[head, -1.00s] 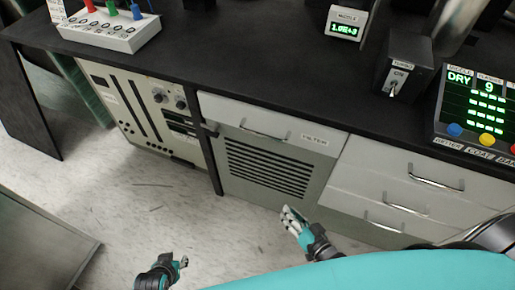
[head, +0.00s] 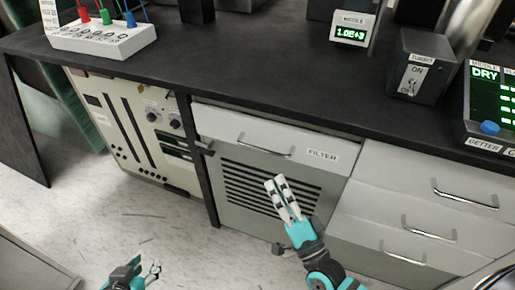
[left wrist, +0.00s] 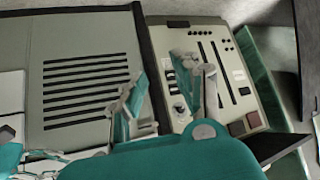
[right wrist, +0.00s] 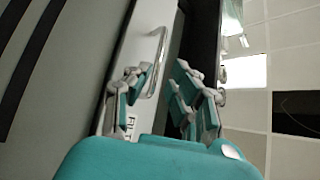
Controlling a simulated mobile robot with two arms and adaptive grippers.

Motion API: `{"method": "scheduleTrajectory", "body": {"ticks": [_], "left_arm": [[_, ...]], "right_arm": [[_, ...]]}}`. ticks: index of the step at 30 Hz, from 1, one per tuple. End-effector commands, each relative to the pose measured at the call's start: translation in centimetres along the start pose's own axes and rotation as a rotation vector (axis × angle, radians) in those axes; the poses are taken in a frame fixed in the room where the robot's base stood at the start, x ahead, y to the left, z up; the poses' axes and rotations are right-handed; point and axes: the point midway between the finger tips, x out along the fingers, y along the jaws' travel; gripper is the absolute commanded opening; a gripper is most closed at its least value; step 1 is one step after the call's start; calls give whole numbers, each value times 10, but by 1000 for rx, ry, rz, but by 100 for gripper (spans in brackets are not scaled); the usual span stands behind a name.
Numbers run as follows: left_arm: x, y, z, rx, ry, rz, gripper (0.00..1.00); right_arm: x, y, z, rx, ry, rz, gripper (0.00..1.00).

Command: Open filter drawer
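The filter drawer (head: 225,125) is a white front with a metal bar handle (head: 265,152) and a FILTER label (head: 322,155). My left gripper (head: 147,268) is low over the floor, away from the drawer. In the left wrist view its fingers (left wrist: 168,92) are apart and empty.
White drawers (head: 410,190) with bar handles stand to the right. A beige equipment rack (head: 140,125) stands left, past a black bench leg (head: 200,160). A turbo switch box (head: 420,68) and display panels are on the bench. The floor (head: 110,210) at left is clear.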

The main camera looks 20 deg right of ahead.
Motion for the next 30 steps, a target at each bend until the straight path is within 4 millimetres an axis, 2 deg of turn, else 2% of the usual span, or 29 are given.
{"method": "scheduleTrajectory", "body": {"ticks": [3, 9, 15, 21, 28, 30], "left_arm": [[1, 0, -3, 0, 14, 1, 31], [2, 1, -6, 0, 32, 2, 31], [2, 1, -10, 0, 52, 2, 31], [2, 1, -11, 0, 59, 3, 31], [3, 1, -13, 1, 63, 3, 31], [3, 1, -14, 1, 65, 3, 31]], "right_arm": [[28, -1, 0, 1, 3, -4, 21], [70, 0, 0, 0, 3, -2, 21], [97, 1, 0, -2, 1, 0, 21], [107, 1, 0, -2, -1, 2, 21], [107, 1, 0, -2, -1, 2, 21], [107, 1, 0, -2, -1, 2, 13]]}}
